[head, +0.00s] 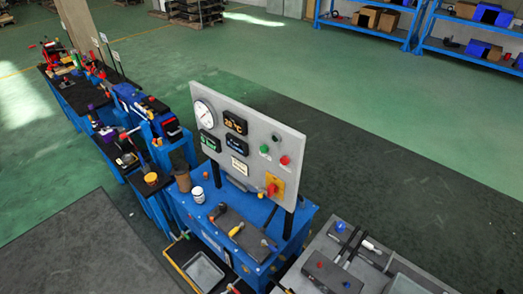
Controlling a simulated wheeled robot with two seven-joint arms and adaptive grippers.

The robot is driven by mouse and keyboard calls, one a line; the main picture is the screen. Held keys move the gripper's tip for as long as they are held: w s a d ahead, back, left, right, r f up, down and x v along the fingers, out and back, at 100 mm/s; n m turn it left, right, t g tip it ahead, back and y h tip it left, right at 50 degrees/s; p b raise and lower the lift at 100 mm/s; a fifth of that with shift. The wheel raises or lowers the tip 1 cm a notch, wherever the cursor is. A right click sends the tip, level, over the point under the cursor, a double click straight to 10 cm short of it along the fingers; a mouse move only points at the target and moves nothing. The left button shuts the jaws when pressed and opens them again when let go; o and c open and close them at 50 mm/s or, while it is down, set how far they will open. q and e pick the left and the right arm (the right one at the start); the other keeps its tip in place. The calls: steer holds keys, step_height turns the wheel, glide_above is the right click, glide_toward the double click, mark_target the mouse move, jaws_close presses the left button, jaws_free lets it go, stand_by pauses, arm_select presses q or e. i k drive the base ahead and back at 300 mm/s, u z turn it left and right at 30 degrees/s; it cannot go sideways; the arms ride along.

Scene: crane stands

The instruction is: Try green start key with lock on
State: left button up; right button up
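A grey upright control panel (232,125) stands on a blue bench near the middle of the head view. A round green button (264,149) sits on its right part, with a red button (285,160) to the right and slightly lower. Below them, a red rotary knob (271,189) is mounted on a yellow plate at the panel's lower right. I cannot tell whether a lock is fitted on the knob. Neither gripper shows in the head view, and nothing touches the panel.
The blue bench (205,222) carries a white jar (198,195), a brown cylinder (182,180) and a dark block with a yellow-handled tool. A grey bench (345,255) with red and blue knobs stands at the right. Blue shelves (405,35) stand far back across open green floor.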

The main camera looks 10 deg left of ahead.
mark_target(264, 149)
steer(key=z, duration=2.2)
steer(key=k, duration=0.7)
steer(key=u, duration=1.4)
steer(key=i, duration=0.5)
steer(key=z, duration=0.05)
